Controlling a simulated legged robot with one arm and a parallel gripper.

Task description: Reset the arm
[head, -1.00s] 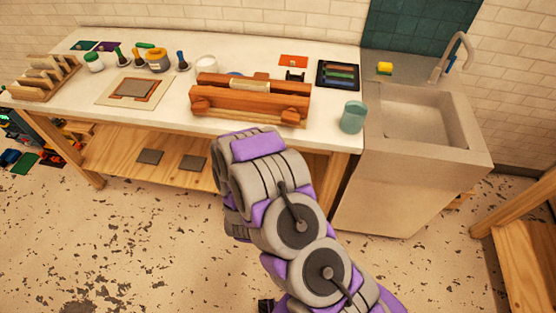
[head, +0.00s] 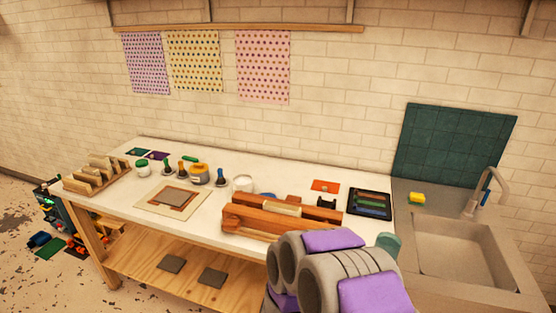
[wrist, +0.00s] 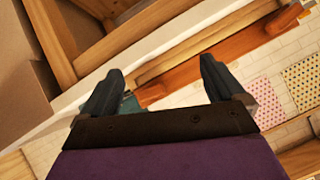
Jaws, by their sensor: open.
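My gripper (wrist: 157,85) shows in the wrist view with its two dark fingers spread apart and nothing between them. In the head view my grey and purple arm rises at the bottom right, in front of the workbench; the gripper itself cannot be made out there. The arm hides part of a wooden press (head: 265,222) and most of a teal cup (head: 388,243). In the wrist view the wooden press (wrist: 215,52) lies beyond the fingers, and the teal cup (wrist: 130,104) shows beside the left finger.
The white workbench (head: 215,212) holds a wooden rack (head: 97,175), a framed plate (head: 173,197), several tools and jars, and a dark tray (head: 370,203). A sink (head: 462,250) with a yellow sponge (head: 417,198) stands at the right. Patterned sheets (head: 263,65) hang on the wall.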

